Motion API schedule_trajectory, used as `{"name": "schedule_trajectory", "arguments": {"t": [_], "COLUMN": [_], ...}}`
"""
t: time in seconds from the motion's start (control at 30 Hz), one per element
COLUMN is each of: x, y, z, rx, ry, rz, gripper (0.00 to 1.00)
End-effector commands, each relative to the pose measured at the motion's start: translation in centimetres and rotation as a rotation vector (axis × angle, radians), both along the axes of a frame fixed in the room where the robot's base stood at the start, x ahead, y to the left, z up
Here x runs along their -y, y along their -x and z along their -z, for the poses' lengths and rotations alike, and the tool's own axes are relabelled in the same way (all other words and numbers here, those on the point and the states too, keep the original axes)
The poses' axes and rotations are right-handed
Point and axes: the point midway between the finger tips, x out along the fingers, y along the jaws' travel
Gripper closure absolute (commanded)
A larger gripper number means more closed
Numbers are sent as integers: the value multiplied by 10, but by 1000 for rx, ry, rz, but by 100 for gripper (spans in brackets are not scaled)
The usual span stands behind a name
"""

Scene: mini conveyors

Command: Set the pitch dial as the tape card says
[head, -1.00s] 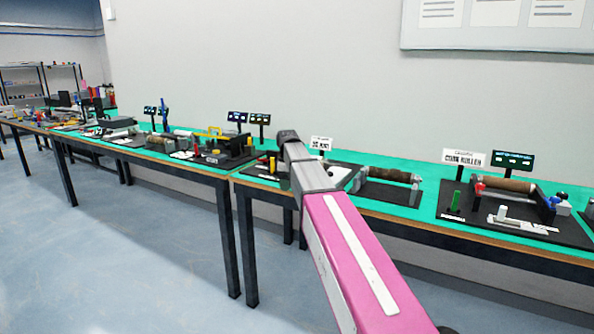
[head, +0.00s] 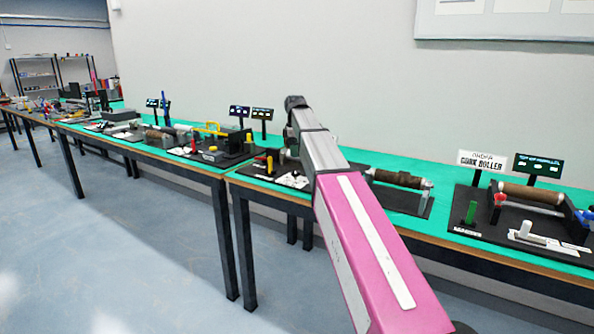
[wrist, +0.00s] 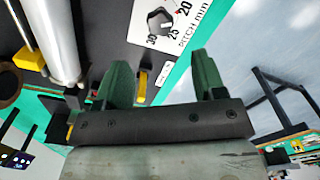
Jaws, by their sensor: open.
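The pitch dial (wrist: 159,21) shows at the top of the wrist view as a dark knob on a white plate (wrist: 142,40). A small white label (wrist: 165,72) shows between the fingers, too small to read. I cannot make out which card is the tape card. In the head view my arm hides the gripper and part of the bench behind it.
A silver roller (wrist: 52,40) and a yellow block (wrist: 29,58) lie left of the fingers in the wrist view. In the head view, green-topped tables (head: 452,182) carry several mini conveyors along the wall. A cork roller station (head: 530,192) stands at right. Floor (head: 130,270) is clear at left.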

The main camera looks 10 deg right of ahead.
Motion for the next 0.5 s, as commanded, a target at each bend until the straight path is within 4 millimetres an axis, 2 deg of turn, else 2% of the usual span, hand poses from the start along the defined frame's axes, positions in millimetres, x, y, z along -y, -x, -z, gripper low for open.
{"name": "schedule_trajectory", "arguments": {"t": [0.23, 0.5], "x": [0, 0], "y": [1, 0], "z": [47, 80], "rx": [-2, -1], "ry": [1, 0], "rz": [1, 2], "gripper": [36, 36]}}
